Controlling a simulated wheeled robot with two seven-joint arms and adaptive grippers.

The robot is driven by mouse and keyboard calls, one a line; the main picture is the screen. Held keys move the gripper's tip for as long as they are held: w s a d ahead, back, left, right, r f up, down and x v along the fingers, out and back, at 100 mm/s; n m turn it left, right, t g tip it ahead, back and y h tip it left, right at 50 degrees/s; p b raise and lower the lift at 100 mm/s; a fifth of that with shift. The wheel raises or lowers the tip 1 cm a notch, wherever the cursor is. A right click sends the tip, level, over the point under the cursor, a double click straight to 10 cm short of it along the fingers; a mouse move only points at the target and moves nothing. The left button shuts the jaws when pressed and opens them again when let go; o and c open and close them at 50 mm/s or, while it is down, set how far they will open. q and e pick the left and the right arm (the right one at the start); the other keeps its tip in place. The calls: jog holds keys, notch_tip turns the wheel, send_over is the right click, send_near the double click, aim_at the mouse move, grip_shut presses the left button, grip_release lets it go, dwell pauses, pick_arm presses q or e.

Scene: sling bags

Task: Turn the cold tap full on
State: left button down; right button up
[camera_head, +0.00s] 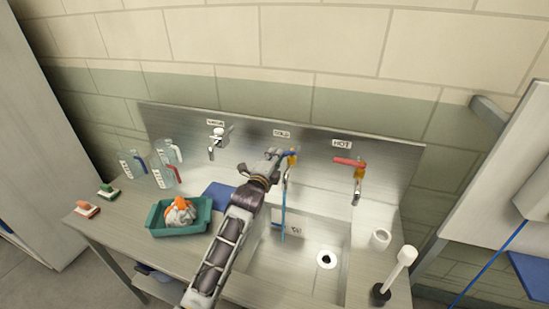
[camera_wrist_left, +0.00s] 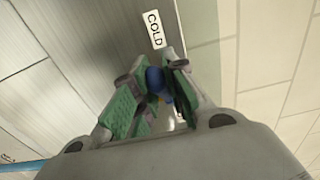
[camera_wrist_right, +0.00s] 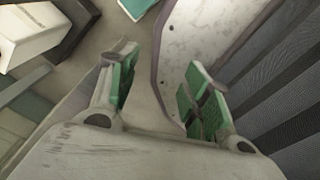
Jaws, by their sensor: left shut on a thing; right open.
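The cold tap (camera_head: 291,160) is on the steel back panel under the COLD label (camera_head: 282,134), with a blue lever (camera_head: 287,153) and a yellowish body. My left gripper (camera_head: 272,155) reaches up to it from the front. In the left wrist view the fingers (camera_wrist_left: 158,78) are closed around the blue lever (camera_wrist_left: 155,80), which they partly hide. A thin blue line (camera_head: 283,212) runs down from the tap into the sink; I cannot tell whether it is hose or water. My right gripper (camera_wrist_right: 158,85) is open and empty, and out of the head view.
The hot tap (camera_head: 358,172) with a red lever is to the right; another tap (camera_head: 217,138) is to the left. The counter holds jugs (camera_head: 162,172), a green tray (camera_head: 154,221), brushes, a white cup (camera_head: 380,239) and a white-handled tool (camera_head: 395,276). The sink (camera_head: 308,283) is below.

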pick_arm(q)
jog(key=shift+s+f, duration=0.1)
jog(key=shift+f, duration=0.1)
dwell(0.3)
jog(key=c, duration=1.7)
grip_release()
jog(key=shift+o, duration=1.3)
jog(key=shift+r, duration=0.1)
jog(key=shift+s+a, duration=0.1)
jog(key=shift+s, duration=0.05)
jog(key=v, duration=1.1)
jog(key=shift+s, duration=0.35)
